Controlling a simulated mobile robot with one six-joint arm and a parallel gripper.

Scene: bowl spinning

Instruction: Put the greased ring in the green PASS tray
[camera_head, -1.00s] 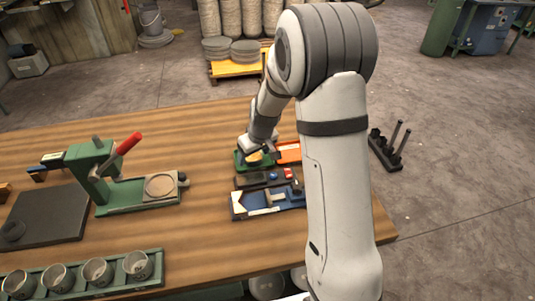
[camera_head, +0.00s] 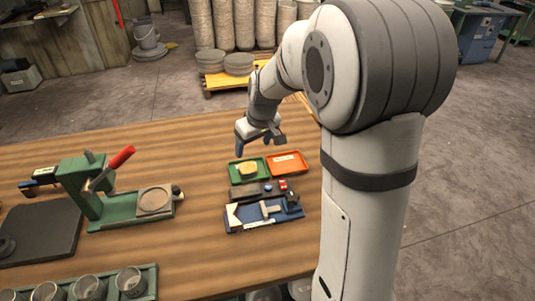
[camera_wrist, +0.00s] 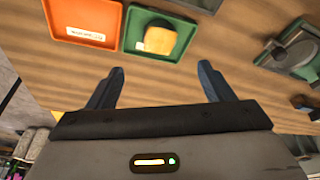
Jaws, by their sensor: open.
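My gripper (camera_head: 259,146) is above the table behind the trays, apart from the ring. In the wrist view my gripper (camera_wrist: 161,70) has its two blue fingers spread wide with nothing between them.
An orange tray (camera_head: 287,168) with a white label stands right of the green one. A blue tray (camera_head: 240,224) with tools lies in front. A green press (camera_head: 124,211) stands left. Bare wood lies between the press and trays.

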